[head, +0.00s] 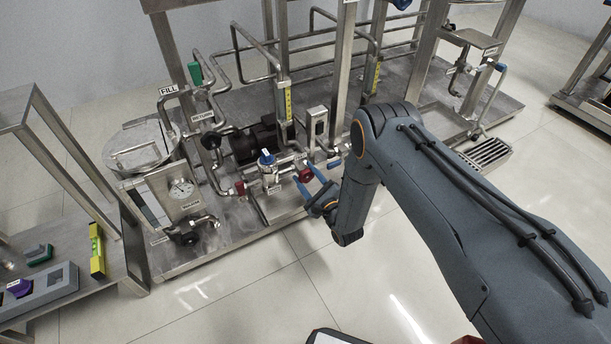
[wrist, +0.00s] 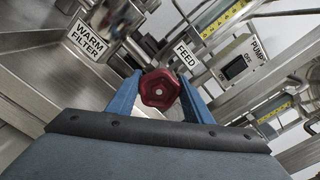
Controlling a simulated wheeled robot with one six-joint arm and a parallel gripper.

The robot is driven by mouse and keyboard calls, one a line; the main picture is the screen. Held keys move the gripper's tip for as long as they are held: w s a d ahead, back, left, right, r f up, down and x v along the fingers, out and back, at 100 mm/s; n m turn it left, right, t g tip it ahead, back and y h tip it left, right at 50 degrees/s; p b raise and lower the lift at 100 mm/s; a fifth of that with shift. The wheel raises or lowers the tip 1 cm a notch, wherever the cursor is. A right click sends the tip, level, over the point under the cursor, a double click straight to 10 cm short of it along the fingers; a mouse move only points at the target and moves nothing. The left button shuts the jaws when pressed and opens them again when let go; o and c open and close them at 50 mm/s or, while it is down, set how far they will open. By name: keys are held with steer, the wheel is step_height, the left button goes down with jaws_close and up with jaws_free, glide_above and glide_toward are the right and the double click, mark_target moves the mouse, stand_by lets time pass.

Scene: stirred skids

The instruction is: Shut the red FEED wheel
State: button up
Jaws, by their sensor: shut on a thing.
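The red FEED wheel (wrist: 160,89) sits between the two blue fingers of my gripper (wrist: 158,98) in the wrist view, below a white FEED label (wrist: 186,55). In the head view the red wheel (head: 305,175) is on the pipework at the middle of the skid. My gripper (head: 314,184) reaches it from the front right, with its fingers around the wheel's rim. The gripper is shut on the wheel. The wheel's stem and valve body behind it are hidden in the wrist view.
A pump switch box (wrist: 239,66) is right of the wheel. A WARM FILTER label (wrist: 88,42) is at left. A blue-topped valve (head: 266,158) and another red wheel (head: 240,187) stand left of my gripper.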

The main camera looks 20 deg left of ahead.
steer(key=shift+m, duration=0.4)
steer(key=o, duration=1)
steer(key=p+v, duration=0.2)
steer(key=v, duration=0.6)
steer(key=shift+p, duration=0.3)
steer(key=shift+w, duration=0.1)
